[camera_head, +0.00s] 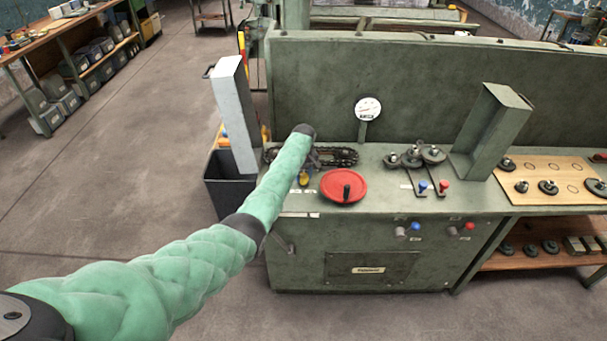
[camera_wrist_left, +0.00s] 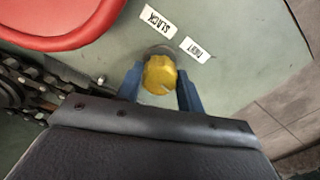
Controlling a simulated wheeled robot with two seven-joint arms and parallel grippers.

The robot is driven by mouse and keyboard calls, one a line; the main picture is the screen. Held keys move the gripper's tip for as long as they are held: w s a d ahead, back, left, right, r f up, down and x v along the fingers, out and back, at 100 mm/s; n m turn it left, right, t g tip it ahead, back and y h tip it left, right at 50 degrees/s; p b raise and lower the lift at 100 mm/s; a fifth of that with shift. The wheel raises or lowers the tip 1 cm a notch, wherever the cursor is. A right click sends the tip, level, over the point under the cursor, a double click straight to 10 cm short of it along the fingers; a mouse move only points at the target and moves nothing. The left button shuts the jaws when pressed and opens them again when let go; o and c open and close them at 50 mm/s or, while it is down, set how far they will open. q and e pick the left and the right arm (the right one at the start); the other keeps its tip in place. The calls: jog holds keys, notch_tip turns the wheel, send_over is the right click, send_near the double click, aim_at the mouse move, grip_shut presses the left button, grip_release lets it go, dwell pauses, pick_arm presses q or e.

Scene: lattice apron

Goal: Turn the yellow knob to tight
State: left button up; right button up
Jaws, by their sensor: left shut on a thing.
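The yellow knob (camera_wrist_left: 160,75) sits on the machine's green top, between the two blue fingers of my left gripper (camera_wrist_left: 160,92) in the left wrist view. The fingers are shut on the knob from both sides. A dark notch shows on its near face. Beside it lie a "SLACK" label (camera_wrist_left: 158,21) and a "TIGHT" label (camera_wrist_left: 194,49). In the head view the knob (camera_head: 304,180) shows small and partly covered by my left gripper (camera_head: 305,169). My right gripper is in neither view.
A red handwheel (camera_head: 343,184) stands just right of the knob, and a chain (camera_head: 335,156) runs behind it. Levers (camera_head: 444,186), gears (camera_head: 412,160) and a gauge (camera_head: 367,109) stand farther right and back. A dark bin (camera_head: 225,190) is at the left.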

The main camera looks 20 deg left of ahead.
pick_arm(q)
jog(key=shift+w+r+n, duration=0.1)
jog(key=shift+r+n, duration=0.1)
jog(key=shift+n, duration=0.9)
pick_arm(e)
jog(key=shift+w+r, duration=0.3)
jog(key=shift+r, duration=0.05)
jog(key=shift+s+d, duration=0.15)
pick_arm(q)
jog(key=o, duration=1)
jog(key=shift+f, duration=0.1)
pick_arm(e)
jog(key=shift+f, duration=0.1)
